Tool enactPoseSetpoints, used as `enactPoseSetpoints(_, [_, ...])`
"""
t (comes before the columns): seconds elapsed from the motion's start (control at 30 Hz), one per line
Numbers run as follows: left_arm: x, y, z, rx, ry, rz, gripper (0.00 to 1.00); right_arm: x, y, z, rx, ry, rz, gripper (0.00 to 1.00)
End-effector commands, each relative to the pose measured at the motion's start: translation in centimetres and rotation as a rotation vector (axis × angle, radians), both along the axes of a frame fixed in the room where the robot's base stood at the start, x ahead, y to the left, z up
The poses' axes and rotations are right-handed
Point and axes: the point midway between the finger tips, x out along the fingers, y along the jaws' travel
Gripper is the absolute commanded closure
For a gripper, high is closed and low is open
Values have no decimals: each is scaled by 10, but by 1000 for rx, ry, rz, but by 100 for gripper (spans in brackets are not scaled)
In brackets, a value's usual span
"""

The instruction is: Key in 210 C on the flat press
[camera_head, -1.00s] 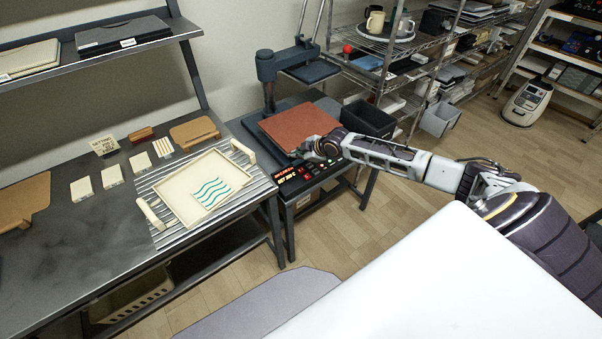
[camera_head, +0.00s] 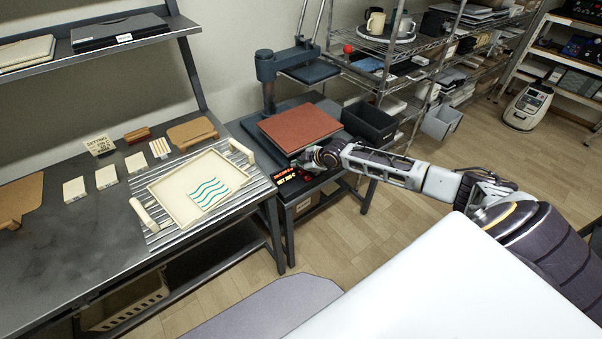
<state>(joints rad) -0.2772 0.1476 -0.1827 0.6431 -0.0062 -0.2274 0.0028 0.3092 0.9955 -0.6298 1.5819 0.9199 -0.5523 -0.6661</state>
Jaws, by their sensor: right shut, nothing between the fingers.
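The flat press (camera_head: 264,64) stands on its own table, with a red-brown pad (camera_head: 300,126) on its lower bed. Its dark control panel (camera_head: 291,190) faces me at the front edge, with lit red and orange characters (camera_head: 287,176) too small to read surely. My right gripper (camera_head: 305,162) reaches in from the right, shut and empty. It is over the panel's back part, at the front edge of the pad, and hides some of the keys. I cannot tell whether its fingertips touch a key. My left gripper is not in view.
The left bench holds a cream tray (camera_head: 166,190) with a wave-patterned tile (camera_head: 209,192), several small white blocks and a lettered card (camera_head: 99,144). A dark bin (camera_head: 369,122) and wire shelving stand right of the press. A white surface (camera_head: 460,290) fills the lower right.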

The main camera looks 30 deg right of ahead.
Motion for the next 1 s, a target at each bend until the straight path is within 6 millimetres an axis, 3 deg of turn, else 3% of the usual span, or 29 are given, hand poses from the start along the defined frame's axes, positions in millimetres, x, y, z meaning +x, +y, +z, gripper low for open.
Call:
enactPoseSetpoints(0.57, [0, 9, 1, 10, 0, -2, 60, 0, 0, 0, 0, 0, 0, 100])
enactPoseSetpoints(1.0, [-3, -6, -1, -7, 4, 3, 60, 0, 0, 0, 0, 0, 0, 100])
